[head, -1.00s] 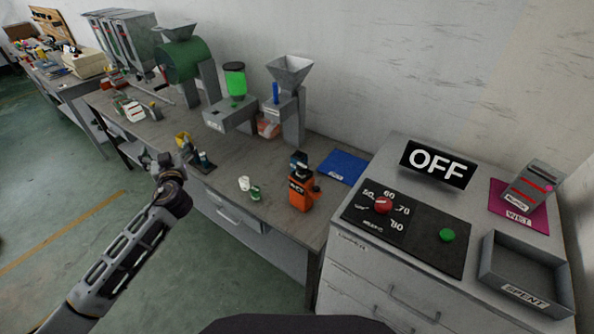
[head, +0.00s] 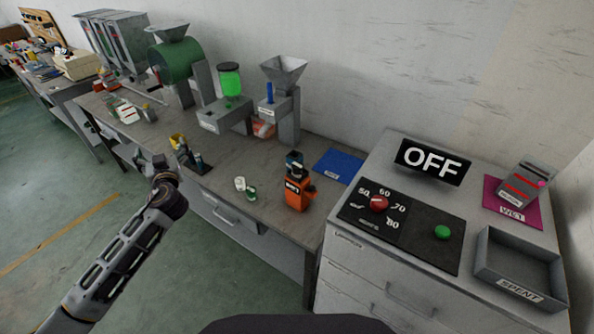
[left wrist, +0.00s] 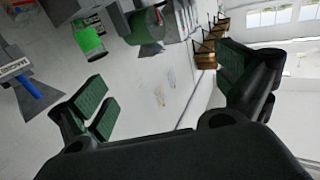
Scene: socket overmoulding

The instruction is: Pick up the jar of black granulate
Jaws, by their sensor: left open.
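I cannot single out a jar of black granulate with certainty. A small dark container (head: 197,160) stands on the bench beside a yellow item, its contents too small to tell. Another dark jar-like part (head: 294,160) sits on top of an orange device (head: 297,194). My left gripper (head: 153,163) is at the bench's front edge, left of the small dark container and apart from it. In the left wrist view its jaws (left wrist: 168,95) are wide apart with nothing between them. My right gripper is not in view.
A hopper with green contents (head: 230,80), a grey funnel machine (head: 285,100) and a green drum (head: 177,62) stand along the bench back. Small white and green items (head: 246,188) lie near the front. A control cabinet (head: 375,275) with an OFF sign (head: 432,160) stands right.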

